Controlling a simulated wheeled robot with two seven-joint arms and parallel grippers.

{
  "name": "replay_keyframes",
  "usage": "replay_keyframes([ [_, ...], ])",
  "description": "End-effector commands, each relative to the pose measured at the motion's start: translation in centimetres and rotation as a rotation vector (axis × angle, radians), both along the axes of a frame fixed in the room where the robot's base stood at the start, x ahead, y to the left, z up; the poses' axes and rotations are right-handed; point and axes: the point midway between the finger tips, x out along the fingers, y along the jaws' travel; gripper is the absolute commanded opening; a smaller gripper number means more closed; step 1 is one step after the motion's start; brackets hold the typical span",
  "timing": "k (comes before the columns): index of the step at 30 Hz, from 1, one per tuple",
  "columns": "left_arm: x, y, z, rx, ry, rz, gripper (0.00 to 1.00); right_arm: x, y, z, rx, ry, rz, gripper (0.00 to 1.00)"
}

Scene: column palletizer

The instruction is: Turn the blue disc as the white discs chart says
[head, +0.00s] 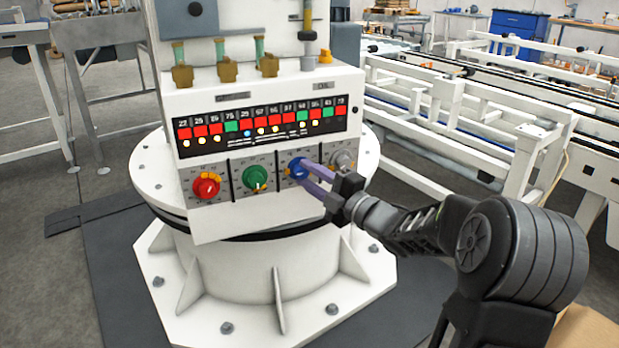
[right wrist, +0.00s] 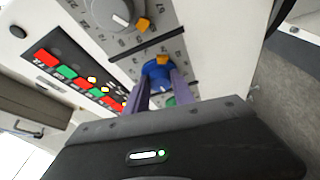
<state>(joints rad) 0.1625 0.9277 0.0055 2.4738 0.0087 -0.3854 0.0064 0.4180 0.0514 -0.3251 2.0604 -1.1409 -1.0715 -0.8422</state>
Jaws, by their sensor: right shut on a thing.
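The blue disc (head: 296,167) is the third of the knobs along the lower face of the white control panel. It also shows in the right wrist view (right wrist: 158,73), with an orange marker at its rim. My right gripper (head: 304,172) reaches in from the right with its purple fingers shut on the blue disc, one on each side. The fingers hide part of its dial scale. My left gripper is out of view.
A red knob (head: 206,187) and a green knob (head: 255,178) lie left of the blue disc. A grey knob (head: 342,160) sits close on its right. Brass valves (head: 225,70) stand on the panel top. White conveyor frames (head: 480,125) stand to the right.

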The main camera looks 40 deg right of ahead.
Motion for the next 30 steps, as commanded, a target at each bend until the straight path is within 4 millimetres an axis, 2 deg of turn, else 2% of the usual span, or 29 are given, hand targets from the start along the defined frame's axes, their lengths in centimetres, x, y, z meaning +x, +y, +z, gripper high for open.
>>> replay_keyframes([
  [4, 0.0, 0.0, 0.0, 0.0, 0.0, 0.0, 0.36, 0.0, 0.0, -0.1, 0.0, 0.002, 0.0, 0.0],
  [5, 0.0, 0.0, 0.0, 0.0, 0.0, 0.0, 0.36, 0.0, 0.0, -0.1, 0.0, 0.002, 0.0, 0.3],
  [12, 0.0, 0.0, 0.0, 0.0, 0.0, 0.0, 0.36, 0.0, 0.0, 0.0, -0.001, 0.001, 0.0, 0.5],
  [23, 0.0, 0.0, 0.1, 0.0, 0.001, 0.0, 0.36, -0.4, -0.1, 0.0, -0.002, 0.001, -0.001, 0.51],
  [30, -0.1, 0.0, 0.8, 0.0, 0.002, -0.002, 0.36, -3.4, -0.7, -0.3, -0.002, 0.002, -0.004, 0.51],
])
